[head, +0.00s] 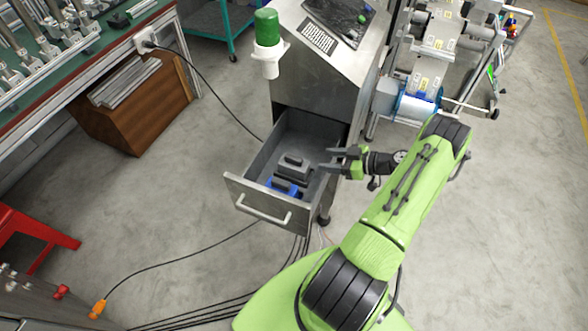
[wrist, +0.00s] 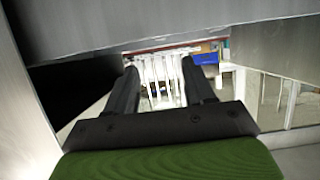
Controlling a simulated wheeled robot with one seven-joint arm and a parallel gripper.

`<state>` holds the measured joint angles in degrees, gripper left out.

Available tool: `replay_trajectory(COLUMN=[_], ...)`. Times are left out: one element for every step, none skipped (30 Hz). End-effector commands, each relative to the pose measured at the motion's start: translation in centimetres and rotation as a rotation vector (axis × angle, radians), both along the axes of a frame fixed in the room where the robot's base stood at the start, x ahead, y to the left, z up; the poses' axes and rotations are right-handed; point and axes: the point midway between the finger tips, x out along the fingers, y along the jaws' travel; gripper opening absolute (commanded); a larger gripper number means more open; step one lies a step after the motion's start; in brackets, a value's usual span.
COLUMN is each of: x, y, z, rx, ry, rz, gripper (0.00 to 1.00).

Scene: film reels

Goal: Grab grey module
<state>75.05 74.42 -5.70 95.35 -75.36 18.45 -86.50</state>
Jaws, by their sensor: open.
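The grey module (head: 292,163) sits in the open drawer (head: 256,207), a dark grey block with a raised handle-like top. A blue module (head: 282,186) with a dark top lies in front of it, nearer the drawer's handle. My gripper (head: 326,159) is open and empty at the drawer's right side, to the right of the grey module, with its fingers pointing left. The fingers also show in the wrist view (wrist: 160,75) with nothing between them. Neither module can be made out in the wrist view.
The drawer belongs to a steel cabinet (head: 325,70) with a sloped panel. A green-and-white bottle (head: 267,45) is at the cabinet's left side. A workbench (head: 90,50) stands at the left and a red stool (head: 35,232) lower left. Cables cross the floor below the drawer.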

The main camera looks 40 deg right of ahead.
Motion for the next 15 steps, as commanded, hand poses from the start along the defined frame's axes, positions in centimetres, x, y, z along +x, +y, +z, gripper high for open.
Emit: replay_trajectory(x=[1.1,1.7,2.5,3.2,3.7,4.5,4.9,5.3,5.7,5.9,6.2,6.5,6.9,7.3,8.0], y=[0.8,1.2,1.7,2.0,2.4,2.8,3.0,3.3,3.5,3.6,3.7,4.0,4.2,4.5,4.9], z=[-0.7,-1.0,-1.4,-1.7,-2.0,-2.3,-2.5,-2.7,-2.9,-3.0,-3.2,-3.3,-3.5,-3.7,-4.1], rx=[0.003,0.003,0.003,0.003,0.003,0.003,0.003,0.003,0.002,0.002,0.002,0.002,0.002,0.003,0.003], ry=[0.002,0.003,0.003,0.003,0.004,0.004,0.004,0.004,0.005,0.006,0.006,0.005,0.005,0.004,0.004], rz=[0.005,0.006,0.006,0.006,0.006,0.005,0.005,0.005,0.003,0.003,0.003,0.003,0.003,0.004,0.006], gripper=[0.53,0.53,0.53,0.53,0.53,0.53,0.53,0.53,0.53,0.53,0.53,0.53,0.53,0.53,0.53])
